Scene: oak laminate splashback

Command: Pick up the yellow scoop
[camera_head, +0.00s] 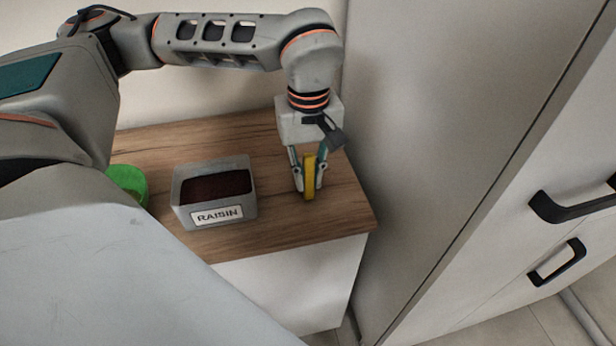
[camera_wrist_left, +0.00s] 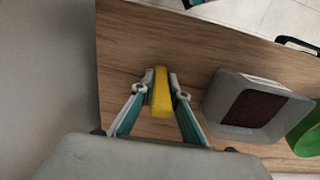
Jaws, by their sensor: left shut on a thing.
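The yellow scoop (camera_head: 310,176) is near the right end of the wooden counter. It shows as a narrow yellow bar between the fingers of my left gripper (camera_head: 309,189), which points down from above and is shut on it. The left wrist view also shows the yellow scoop (camera_wrist_left: 161,93) between the two fingers of my left gripper (camera_wrist_left: 160,90). I cannot tell whether the scoop touches the counter or is just above it. My right gripper is not in view.
A grey box labelled RAISIN (camera_head: 216,214) with dark contents stands left of the scoop on the wooden counter (camera_head: 290,236). A green container (camera_head: 127,181) is farther left, partly hidden by my arm. A tall cabinet (camera_head: 430,120) with black handles stands close on the right.

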